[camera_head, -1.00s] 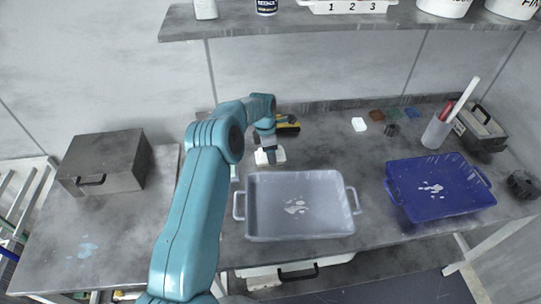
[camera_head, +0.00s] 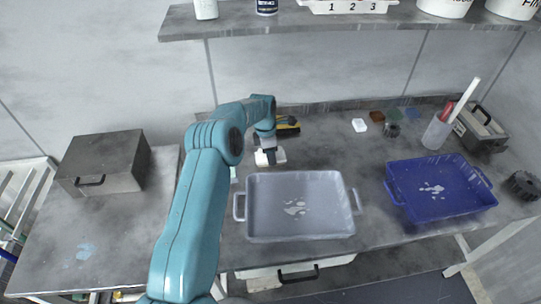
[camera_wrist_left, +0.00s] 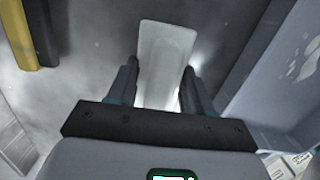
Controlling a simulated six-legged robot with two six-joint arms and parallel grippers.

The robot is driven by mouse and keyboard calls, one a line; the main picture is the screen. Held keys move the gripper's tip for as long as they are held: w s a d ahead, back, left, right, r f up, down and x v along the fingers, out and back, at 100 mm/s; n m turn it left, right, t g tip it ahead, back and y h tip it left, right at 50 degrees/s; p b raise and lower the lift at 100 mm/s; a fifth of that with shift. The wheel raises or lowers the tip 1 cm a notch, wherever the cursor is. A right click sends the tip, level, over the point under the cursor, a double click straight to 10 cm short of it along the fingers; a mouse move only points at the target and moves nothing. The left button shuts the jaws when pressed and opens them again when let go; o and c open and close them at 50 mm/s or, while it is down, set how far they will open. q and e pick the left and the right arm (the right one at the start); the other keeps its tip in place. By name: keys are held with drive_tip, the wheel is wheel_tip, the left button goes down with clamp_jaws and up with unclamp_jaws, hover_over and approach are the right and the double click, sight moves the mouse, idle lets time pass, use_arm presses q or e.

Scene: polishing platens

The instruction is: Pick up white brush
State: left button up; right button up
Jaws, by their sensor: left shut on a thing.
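The white brush (camera_head: 280,156) lies at the back of the bench, just behind the left end of the grey tray (camera_head: 300,237). My left gripper (camera_head: 268,158) points down over it. In the left wrist view the pale brush (camera_wrist_left: 165,48) sits between the two dark fingers of my left gripper (camera_wrist_left: 160,82), which are shut on it. The part of the brush nearest the palm is hidden by the gripper. I cannot make out any lift off the bench. My right gripper is not in view.
A yellow and black tool (camera_head: 287,125) lies just behind the gripper. A blue tray (camera_head: 397,204), a grey cup (camera_head: 436,134) with sticks and a toolbox (camera_head: 482,130) stand to the right. A metal box (camera_head: 105,163) stands left. A shelf (camera_head: 340,25) hangs above.

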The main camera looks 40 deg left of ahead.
use_arm(q)
drive_tip(key=shift+r, duration=0.1)
wheel_tip(320, 180, up, 10)
drive_tip(key=shift+r, duration=0.2)
drive_tip(key=shift+o, duration=0.7)
drive_tip(key=shift+w, duration=0.1)
